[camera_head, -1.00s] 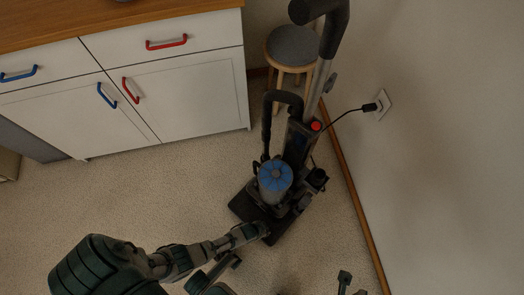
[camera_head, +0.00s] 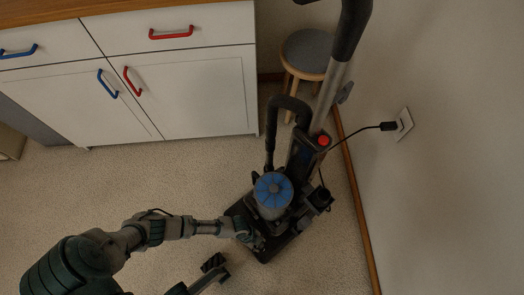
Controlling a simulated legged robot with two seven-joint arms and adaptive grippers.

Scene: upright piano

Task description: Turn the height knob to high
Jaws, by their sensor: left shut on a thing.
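An upright vacuum cleaner with a blue-topped canister (camera_head: 272,190) stands on the carpet right of centre. Its dark floor head (camera_head: 281,243) points towards the lower left. My left gripper (camera_head: 254,240) is at the front left of that head, low down, just below the canister. It is shut on a small part there, at the place of the height knob. The gripper covers the knob, so its setting cannot be read.
White cabinets (camera_head: 196,92) with red and blue handles stand at the back left. A round grey stool (camera_head: 308,52) is behind the vacuum. A cord runs to the wall socket (camera_head: 404,125) on the right. Carpet (camera_head: 120,185) left of the vacuum is clear.

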